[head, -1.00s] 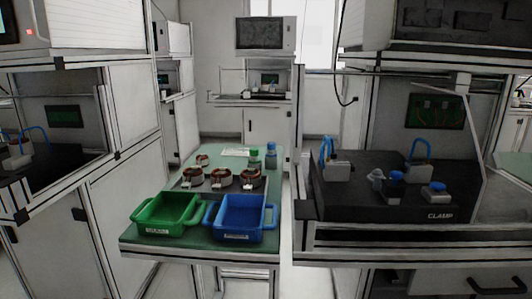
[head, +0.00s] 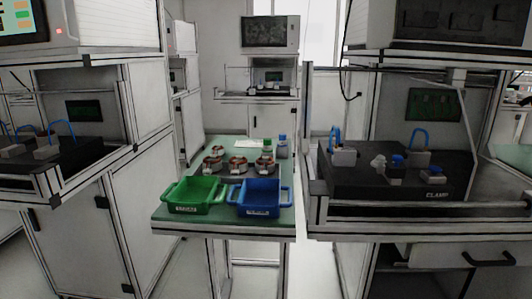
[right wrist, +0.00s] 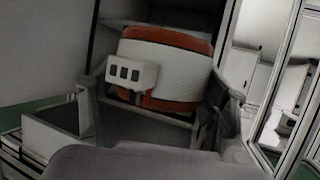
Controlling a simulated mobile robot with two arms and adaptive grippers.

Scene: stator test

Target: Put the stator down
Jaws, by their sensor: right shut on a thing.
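In the right wrist view my right gripper (right wrist: 158,105) is shut on a stator (right wrist: 172,72), with a finger at each side of it. The held stator has a pale ribbed body, orange-brown windings at its edges and a white connector block with three dark slots. It appears slightly tilted in the picture, and no surface shows directly under it. In the head view several other stators (head: 238,165) stand on the green table (head: 180,228). Neither gripper shows in the head view, and my left gripper is in no frame.
A green bin (head: 196,209) and a blue bin (head: 260,211) fill the table's near edge. Two bottles (head: 282,150) stand behind the stators. A test bench with a dark clamp fixture (head: 400,183) is at right, and another bench (head: 80,165) at left. Floor between is partly open.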

